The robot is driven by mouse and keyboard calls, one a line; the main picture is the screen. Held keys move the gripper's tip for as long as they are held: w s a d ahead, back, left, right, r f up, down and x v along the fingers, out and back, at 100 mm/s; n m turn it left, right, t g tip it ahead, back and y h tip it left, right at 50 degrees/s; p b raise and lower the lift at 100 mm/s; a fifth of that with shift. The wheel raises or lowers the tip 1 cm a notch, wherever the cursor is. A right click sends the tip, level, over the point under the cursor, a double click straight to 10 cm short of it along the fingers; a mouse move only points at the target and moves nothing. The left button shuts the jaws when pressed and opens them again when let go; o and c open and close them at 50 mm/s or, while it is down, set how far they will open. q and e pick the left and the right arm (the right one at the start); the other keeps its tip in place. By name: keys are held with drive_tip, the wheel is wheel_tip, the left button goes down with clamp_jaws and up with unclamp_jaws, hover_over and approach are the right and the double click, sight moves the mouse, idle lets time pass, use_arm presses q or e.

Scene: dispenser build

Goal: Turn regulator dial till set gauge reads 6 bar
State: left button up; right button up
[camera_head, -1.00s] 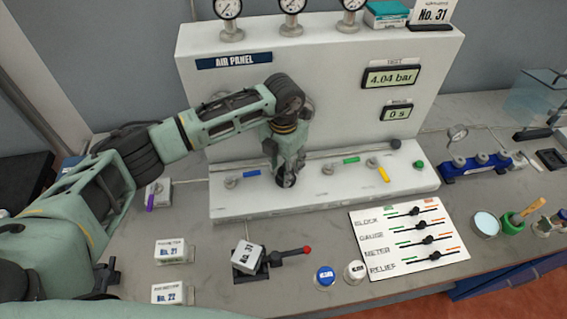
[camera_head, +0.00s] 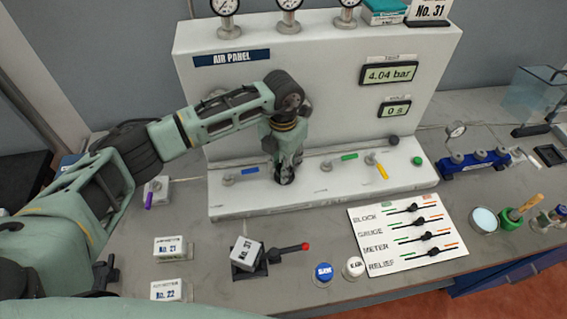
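The white air panel (camera_head: 330,70) stands at the back of the bench. My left gripper (camera_head: 284,175) points down at the panel's front ledge, between the blue-handled and green-handled valves. It is over a dark round part that is mostly covered, perhaps the regulator dial; I cannot tell whether the fingers grip it. Three round gauges stand along the panel's top: left (camera_head: 226,8), middle (camera_head: 289,6) and right (camera_head: 348,5). They are cut off by the frame's top, and their readings are too small to tell. The test display (camera_head: 390,73) reads 4.04 bar. My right gripper is out of view.
Valves with blue (camera_head: 246,171), green (camera_head: 349,157) and yellow (camera_head: 381,172) handles sit on the ledge. In front are a slider card (camera_head: 408,238), a red-knobbed lever (camera_head: 305,246), and blue (camera_head: 323,274) and white (camera_head: 353,267) buttons. A blue manifold (camera_head: 478,165) stands right.

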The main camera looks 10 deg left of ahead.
use_arm(q)
drive_tip(key=shift+w+a, duration=0.2)
drive_tip(key=shift+a, duration=0.1)
drive_tip(key=shift+m+b, duration=0.3)
drive_tip(key=shift+b, duration=0.5)
drive_tip(key=m+b, duration=0.3)
drive_tip(key=b, duration=0.1)
drive_tip(key=m+b, duration=0.3)
drive_tip(key=b, duration=0.1)
drive_tip(key=m+b, duration=0.3)
drive_tip(key=b, duration=0.1)
drive_tip(key=shift+w+d+b, duration=0.2)
drive_tip(key=shift+d+b, duration=0.05)
drive_tip(key=shift+b, duration=0.05)
drive_tip(key=shift+d+r+m+b, duration=0.1)
drive_tip(key=shift+r+m+b, duration=0.05)
drive_tip(key=shift+m+b, duration=1)
drive_tip(key=shift+r+m, duration=0.1)
drive_tip(key=shift+m, duration=0.35)
drive_tip(key=shift+d+r, duration=0.1)
drive_tip(key=o, duration=0.8)
drive_tip(key=shift+o, duration=0.8)
drive_tip(key=shift+w+f, duration=0.1)
drive_tip(key=shift+f, duration=0.1)
drive_tip(key=shift+b, duration=0.3)
